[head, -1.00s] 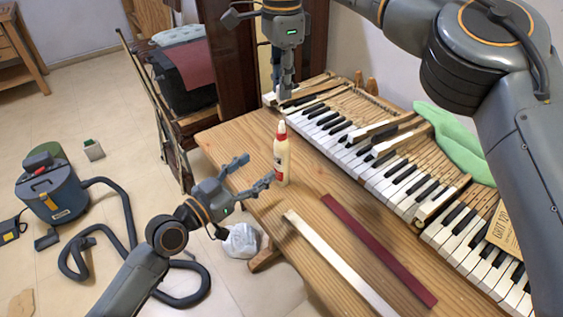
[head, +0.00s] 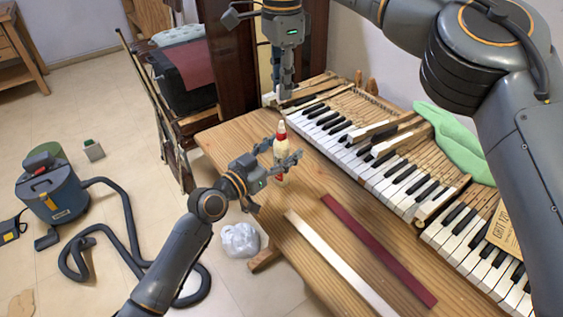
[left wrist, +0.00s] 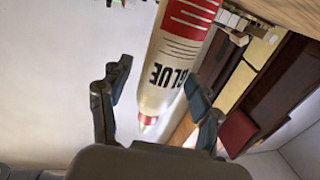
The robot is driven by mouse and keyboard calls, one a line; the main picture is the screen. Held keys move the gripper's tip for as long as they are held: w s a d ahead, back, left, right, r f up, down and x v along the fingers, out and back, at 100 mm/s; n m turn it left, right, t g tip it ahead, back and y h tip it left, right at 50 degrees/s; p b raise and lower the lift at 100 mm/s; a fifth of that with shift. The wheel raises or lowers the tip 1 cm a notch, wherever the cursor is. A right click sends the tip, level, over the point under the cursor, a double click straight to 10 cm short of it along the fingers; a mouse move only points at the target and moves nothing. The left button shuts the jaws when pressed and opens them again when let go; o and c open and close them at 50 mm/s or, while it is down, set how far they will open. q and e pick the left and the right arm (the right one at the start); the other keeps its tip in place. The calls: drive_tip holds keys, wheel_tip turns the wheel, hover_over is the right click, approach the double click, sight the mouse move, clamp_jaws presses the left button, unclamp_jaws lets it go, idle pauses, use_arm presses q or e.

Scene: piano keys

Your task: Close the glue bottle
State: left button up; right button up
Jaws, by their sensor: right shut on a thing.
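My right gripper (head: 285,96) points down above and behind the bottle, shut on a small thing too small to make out. I cannot see a separate cap clearly.
Piano keys (head: 400,178) run along the bench's right side, with a green cloth (head: 455,143) behind. A dark red strip (head: 378,249) and a pale strip (head: 338,262) lie in front. Bare bench (head: 230,138) is left of the bottle.

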use_arm(q)
clamp_jaws()
use_arm(e)
hover_over(279, 135)
drive_tip(key=w, duration=0.1)
drive_tip(key=shift+d+f, duration=0.2)
drive_tip(key=shift+f, duration=1.05)
drive_tip(key=shift+d+f, duration=0.15)
drive_tip(key=shift+f, duration=1.1)
use_arm(q)
drive_tip(key=shift+s, duration=0.1)
use_arm(e)
drive_tip(key=shift+s+a+f+m, duration=0.15)
drive_tip(key=shift+s+f+m, duration=0.1)
drive_tip(key=shift+f, duration=0.2)
drive_tip(key=shift+s+a+f+m, duration=0.1)
drive_tip(key=shift+s+f+m, duration=0.15)
drive_tip(key=shift+f, duration=0.2)
drive_tip(key=shift+c, duration=0.7)
drive_tip(key=shift+w, duration=0.15)
use_arm(q)
drive_tip(key=shift+f, duration=0.1)
use_arm(e)
drive_tip(key=shift+s+a+f+m+t+h, duration=0.15)
drive_tip(key=shift+f+m+h, duration=0.1)
drive_tip(key=shift+f, duration=0.2)
drive_tip(key=shift+s+a+f+m+t+h, duration=0.15)
drive_tip(key=shift+f+m+h, duration=0.1)
drive_tip(key=shift+f, duration=0.15)
